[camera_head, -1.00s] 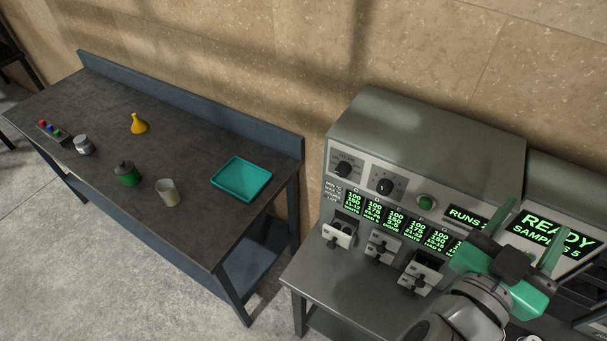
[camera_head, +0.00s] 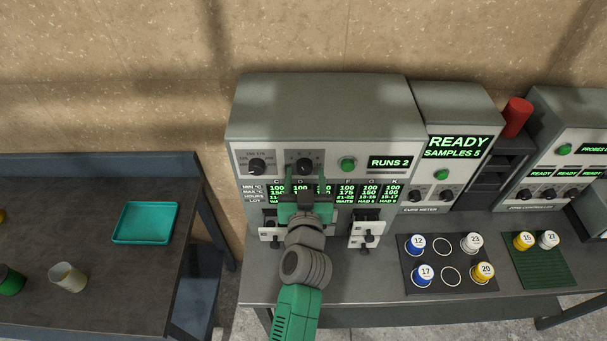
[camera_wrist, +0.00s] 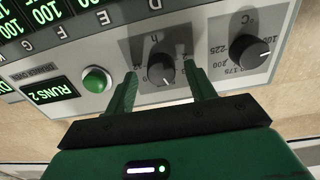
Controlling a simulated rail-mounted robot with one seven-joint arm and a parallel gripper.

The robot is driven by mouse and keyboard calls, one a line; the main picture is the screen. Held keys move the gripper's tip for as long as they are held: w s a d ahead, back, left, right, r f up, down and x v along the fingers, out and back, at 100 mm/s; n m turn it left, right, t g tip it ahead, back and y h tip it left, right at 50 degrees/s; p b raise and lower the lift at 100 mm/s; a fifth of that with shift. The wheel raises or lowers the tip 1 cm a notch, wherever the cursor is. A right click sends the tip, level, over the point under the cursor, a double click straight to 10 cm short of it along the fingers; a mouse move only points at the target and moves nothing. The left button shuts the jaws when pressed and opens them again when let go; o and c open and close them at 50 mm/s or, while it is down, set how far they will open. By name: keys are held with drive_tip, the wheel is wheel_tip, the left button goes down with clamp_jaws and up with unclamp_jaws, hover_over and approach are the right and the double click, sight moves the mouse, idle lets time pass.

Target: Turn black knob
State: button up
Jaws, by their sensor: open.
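In the wrist view, which shows the panel upside down, the right knob (camera_wrist: 161,70) lies between the open fingertips (camera_wrist: 159,68), one on each side. I cannot tell whether either finger touches it. The left knob (camera_wrist: 250,53) is outside the fingers, to the right there. My gripper and arm hide part of the displays and a middle latch.
A green button (camera_head: 348,165) and a "RUNS 2" display (camera_head: 390,162) are right of the knobs; the button also shows in the wrist view (camera_wrist: 96,79). Levered fixtures (camera_head: 271,232) (camera_head: 367,232) stand below. A teal tray (camera_head: 146,222) is on the left table.

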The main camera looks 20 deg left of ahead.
drive_tip(key=shift+w+a, duration=0.2)
drive_tip(key=shift+w, duration=0.15)
drive_tip(key=c, duration=1)
